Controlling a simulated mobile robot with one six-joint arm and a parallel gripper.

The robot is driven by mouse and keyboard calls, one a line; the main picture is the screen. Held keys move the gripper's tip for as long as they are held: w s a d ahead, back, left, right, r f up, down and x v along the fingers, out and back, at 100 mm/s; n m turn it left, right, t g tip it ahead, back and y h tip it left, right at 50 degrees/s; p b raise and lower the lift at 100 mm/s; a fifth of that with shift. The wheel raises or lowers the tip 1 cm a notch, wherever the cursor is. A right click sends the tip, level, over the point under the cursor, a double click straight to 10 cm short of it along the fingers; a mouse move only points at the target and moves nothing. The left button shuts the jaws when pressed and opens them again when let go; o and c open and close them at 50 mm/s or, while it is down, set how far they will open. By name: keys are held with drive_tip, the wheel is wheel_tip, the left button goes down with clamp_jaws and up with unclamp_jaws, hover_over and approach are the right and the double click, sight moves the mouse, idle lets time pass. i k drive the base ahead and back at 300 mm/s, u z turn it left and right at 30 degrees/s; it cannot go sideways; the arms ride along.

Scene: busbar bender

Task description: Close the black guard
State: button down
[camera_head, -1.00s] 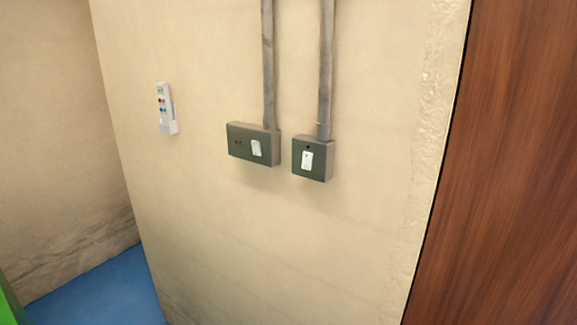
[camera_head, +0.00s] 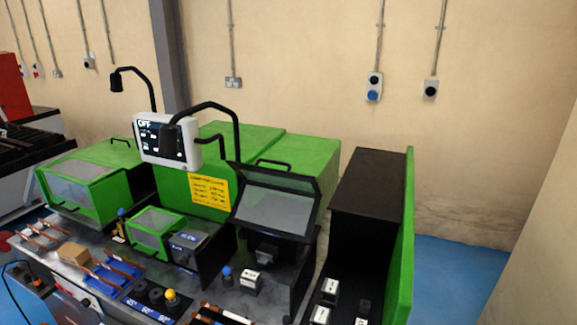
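The black guard (camera_head: 274,207) is a black-framed panel with a grey see-through window, on the right part of a green machine (camera_head: 232,139). It stands tilted up, with a dark handle bar along its top edge. Below it the dark work area (camera_head: 268,248) shows uncovered, so the guard looks open. My gripper is not in view, and nothing is seen touching the guard.
A control screen (camera_head: 160,141) reading OFF hangs on a black arm left of the guard. Green-framed guards (camera_head: 88,184) stand further left. A black cabinet (camera_head: 368,184) with a green side panel stands right. Blue floor (camera_head: 465,275) beyond it is clear.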

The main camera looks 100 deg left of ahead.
sight(317, 195)
drive_tip(key=k, duration=0.2)
drive_tip(key=u, duration=2.85)
drive_tip(key=k, duration=0.25)
drive_tip(key=u, duration=1.45)
drive_tip(key=i, duration=0.5)
drive_tip(key=u, duration=0.05)
